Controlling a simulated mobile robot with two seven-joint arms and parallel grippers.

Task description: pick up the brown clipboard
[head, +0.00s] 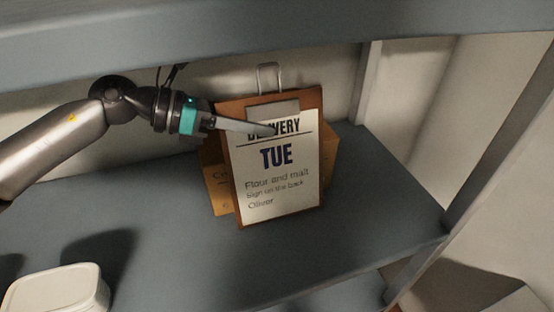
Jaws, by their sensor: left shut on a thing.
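The brown clipboard (229,150) stands near upright on the grey shelf, slightly tilted. It carries a white sheet reading "DELIVERY TUE, Flour and malt, Sign on the back, Oliver" and has a metal clip and wire loop at its top. My left gripper (262,131) reaches in from the left, and its long finger crosses the front of the sheet's upper part. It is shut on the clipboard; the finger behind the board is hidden. My right gripper is not in view.
A cardboard box (219,193) stands right behind the clipboard. A white lidded tub (58,292) sits at the lower left. The grey shelf (380,200) is clear to the right, up to an upright post (470,190). Another shelf board (300,30) runs overhead.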

